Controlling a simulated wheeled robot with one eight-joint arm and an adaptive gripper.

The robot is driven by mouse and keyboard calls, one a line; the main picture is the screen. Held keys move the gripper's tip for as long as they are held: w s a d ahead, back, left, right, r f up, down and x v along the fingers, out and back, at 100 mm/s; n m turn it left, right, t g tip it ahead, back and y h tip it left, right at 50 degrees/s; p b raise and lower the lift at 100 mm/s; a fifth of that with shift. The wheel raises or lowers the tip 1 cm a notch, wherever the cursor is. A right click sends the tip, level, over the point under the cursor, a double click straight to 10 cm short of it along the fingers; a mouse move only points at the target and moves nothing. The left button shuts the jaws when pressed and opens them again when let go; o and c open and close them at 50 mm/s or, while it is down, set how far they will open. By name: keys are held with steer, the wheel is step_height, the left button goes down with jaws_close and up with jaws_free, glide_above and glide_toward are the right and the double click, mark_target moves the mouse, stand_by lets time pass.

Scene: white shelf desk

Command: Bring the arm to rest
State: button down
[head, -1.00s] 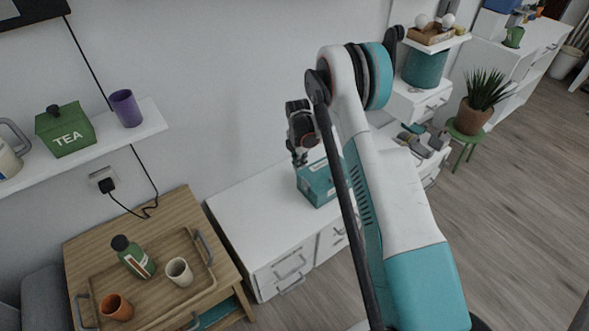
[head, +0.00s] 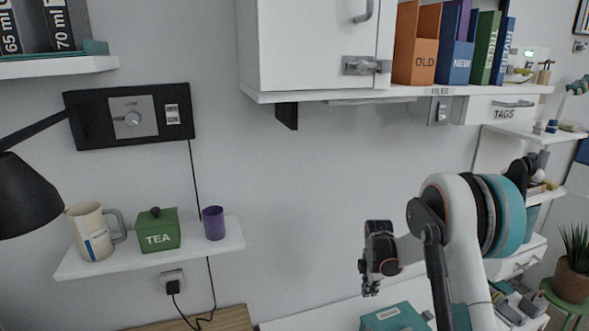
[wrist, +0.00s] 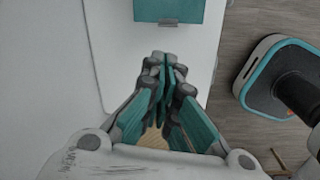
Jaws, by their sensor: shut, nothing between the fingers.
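My gripper (head: 370,291) hangs pointing down in the lower middle of the head view, in front of the bare wall and above the white desk. In the wrist view my gripper (wrist: 166,62) shows its fingers together, with nothing between them. A teal box (head: 396,318) stands on the desk just below and right of the gripper in the head view, apart from it. The box also shows at the top of the wrist view (wrist: 168,8), beyond the fingertips. My arm bends at its elbow on the right of the head view.
A shelf (head: 150,259) on the left holds a beige mug (head: 92,232), a green TEA box (head: 159,231) and a purple cup (head: 213,223). A white cabinet (head: 312,45) and binders (head: 460,50) are above. A potted plant (head: 572,272) stands at right. The wall between is clear.

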steer(key=s+a+r+m+t, duration=0.2)
steer(key=s+r+m, duration=0.4)
steer(key=r, duration=0.6)
steer(key=s+a+r+m+t, duration=0.1)
steer(key=s+r+m, duration=0.2)
steer(key=s+r, duration=0.8)
steer(key=s+a+r+m+t, duration=0.1)
steer(key=s+m, duration=0.4)
steer(key=s, duration=0.5)
steer(key=s+a+r+m+t, duration=0.2)
steer(key=s+r+m, duration=0.2)
steer(key=s, duration=0.6)
steer(key=shift+s+m, duration=0.2)
steer(key=shift+m, duration=0.4)
